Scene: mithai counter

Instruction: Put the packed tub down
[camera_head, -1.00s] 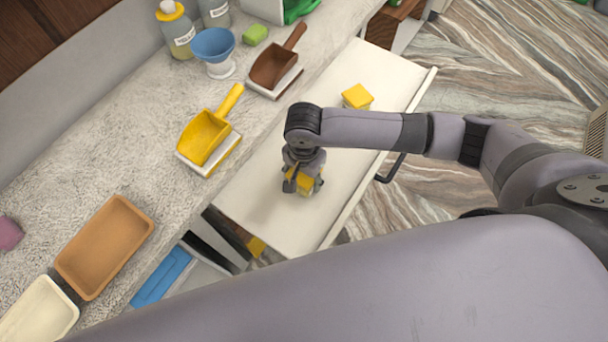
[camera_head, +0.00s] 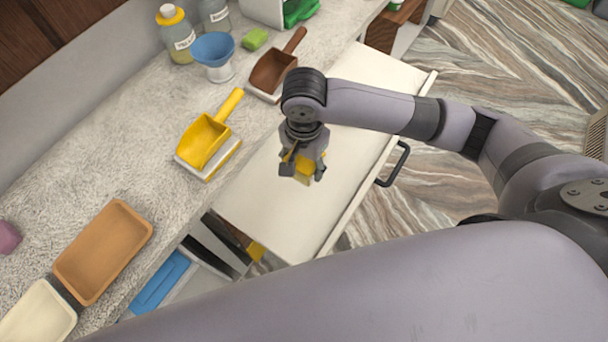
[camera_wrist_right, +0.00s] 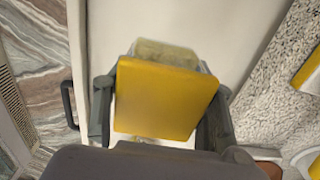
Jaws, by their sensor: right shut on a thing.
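The packed tub (camera_head: 305,165) is in my right gripper (camera_head: 303,172); its yellow lid shows between the fingers. In the right wrist view the tub's square yellow lid (camera_wrist_right: 165,98) faces the camera, with a clear body and pale contents partly visible behind it. The right gripper's fingers (camera_wrist_right: 160,112) close on its two sides there. The gripper holds it over the white pulled-out drawer (camera_head: 265,205); the gap beneath the tub is hard to judge. My left gripper is not in view.
A drawer handle (camera_head: 396,165) sticks out at the right. On the counter are a yellow scoop (camera_head: 206,140), a brown scoop (camera_head: 274,72), a blue funnel (camera_head: 213,46), a tan tray (camera_head: 125,212) and a cream tray (camera_head: 40,312). The drawer's near left part is clear.

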